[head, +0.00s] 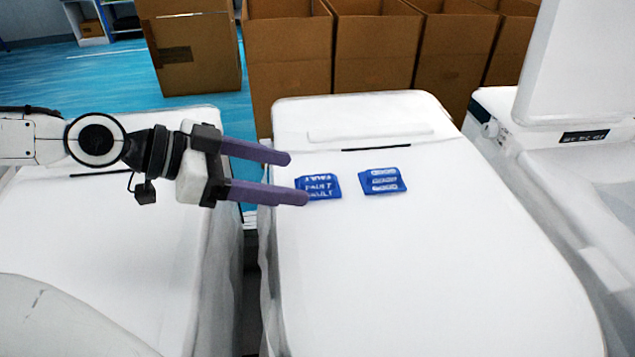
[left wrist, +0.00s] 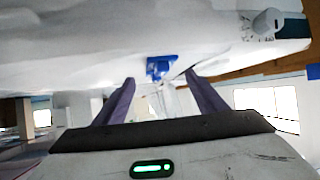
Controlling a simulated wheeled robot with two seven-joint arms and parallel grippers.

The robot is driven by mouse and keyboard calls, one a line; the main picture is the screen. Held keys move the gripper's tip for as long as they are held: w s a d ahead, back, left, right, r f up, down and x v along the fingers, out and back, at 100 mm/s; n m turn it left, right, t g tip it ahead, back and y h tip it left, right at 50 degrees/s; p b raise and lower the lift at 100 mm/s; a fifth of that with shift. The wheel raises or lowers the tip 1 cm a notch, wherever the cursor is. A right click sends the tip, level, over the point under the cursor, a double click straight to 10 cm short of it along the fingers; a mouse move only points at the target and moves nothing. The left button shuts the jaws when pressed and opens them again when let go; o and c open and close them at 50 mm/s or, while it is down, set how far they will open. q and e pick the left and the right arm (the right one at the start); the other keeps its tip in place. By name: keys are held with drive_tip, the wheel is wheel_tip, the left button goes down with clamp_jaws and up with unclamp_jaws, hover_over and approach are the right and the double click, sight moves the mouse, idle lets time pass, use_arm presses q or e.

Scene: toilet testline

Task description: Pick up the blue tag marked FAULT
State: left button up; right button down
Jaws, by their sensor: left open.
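A blue tag marked FAULT (head: 318,187) lies on the white toilet lid (head: 430,270) in the middle of the head view. A second blue tag (head: 383,181) with white markings too small to read lies just to its right, a little apart. My left gripper (head: 298,178) is open and empty, its two purple fingers pointing right, with the tips at the left edge of the FAULT tag. In the left wrist view blue tag surface (left wrist: 161,68) shows ahead, between and beyond the finger tips (left wrist: 160,78). Whether the fingers touch the tag I cannot tell. My right gripper is not in view.
Several open cardboard boxes (head: 290,60) stand behind the toilet. Another white toilet (head: 100,230) is at the left under my left arm, and one with a raised lid (head: 585,65) is at the right. The front of the middle lid is clear.

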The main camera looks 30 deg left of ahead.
sight(315, 179)
use_arm(q)
drive_tip(key=shift+x, duration=1.45)
drive_tip(key=shift+b+x, duration=0.75)
drive_tip(key=shift+b, duration=0.25)
drive_tip(key=shift+w+d+b, duration=0.2)
drive_tip(key=shift+w+b, duration=0.1)
drive_tip(key=shift+b, duration=0.2)
drive_tip(key=c, duration=1.1)
